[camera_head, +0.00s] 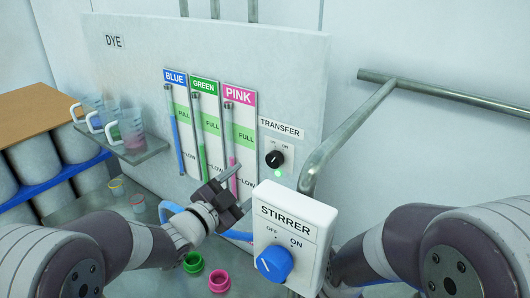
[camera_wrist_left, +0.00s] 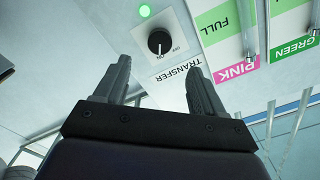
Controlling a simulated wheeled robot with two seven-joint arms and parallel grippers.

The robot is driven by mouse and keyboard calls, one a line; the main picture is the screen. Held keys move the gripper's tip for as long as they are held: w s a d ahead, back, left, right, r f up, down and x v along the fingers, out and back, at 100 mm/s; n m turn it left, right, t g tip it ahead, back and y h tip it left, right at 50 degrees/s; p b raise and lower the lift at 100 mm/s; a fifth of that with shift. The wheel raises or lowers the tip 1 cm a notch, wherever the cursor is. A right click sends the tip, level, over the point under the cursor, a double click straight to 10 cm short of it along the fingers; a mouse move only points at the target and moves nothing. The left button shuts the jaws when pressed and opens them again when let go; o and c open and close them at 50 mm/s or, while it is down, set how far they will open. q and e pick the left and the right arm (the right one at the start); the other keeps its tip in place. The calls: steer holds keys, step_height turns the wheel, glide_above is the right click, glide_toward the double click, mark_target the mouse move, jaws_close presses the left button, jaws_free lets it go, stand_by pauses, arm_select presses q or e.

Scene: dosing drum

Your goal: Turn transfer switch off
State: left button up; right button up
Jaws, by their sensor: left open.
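The transfer switch is a round black knob (camera_head: 274,158) on a white plate labelled TRANSFER, with OFF and ON marks. Its white pointer line appears turned toward ON, and a green lamp (camera_head: 278,172) glows below it. My left gripper (camera_head: 240,184) is open and empty, in front of the panel, left of and lower than the knob in the head view. In the left wrist view the knob (camera_wrist_left: 159,42) appears upside down, ahead of and between the open fingers (camera_wrist_left: 158,66), apart from them. The lamp also shows there (camera_wrist_left: 144,11). My right gripper is not visible.
A white STIRRER box (camera_head: 294,222) with a blue knob (camera_head: 274,263) stands close to the right of my left gripper. A metal pipe (camera_head: 345,130) runs right of the switch. Blue, green and pink gauges (camera_head: 205,125) are left of it. Beakers (camera_head: 130,125) sit on a shelf.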

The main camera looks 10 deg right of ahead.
mark_target(271, 162)
arm_select(q)
steer(key=p+x, duration=0.4)
steer(key=x, duration=0.5)
steer(key=shift+w, duration=0.4)
steer(key=shift+w+d, duration=0.15)
steer(key=shift+d, duration=0.45)
steer(key=shift+f, duration=0.1)
steer(key=shift+a, duration=0.1)
steer(key=c, duration=1.1)
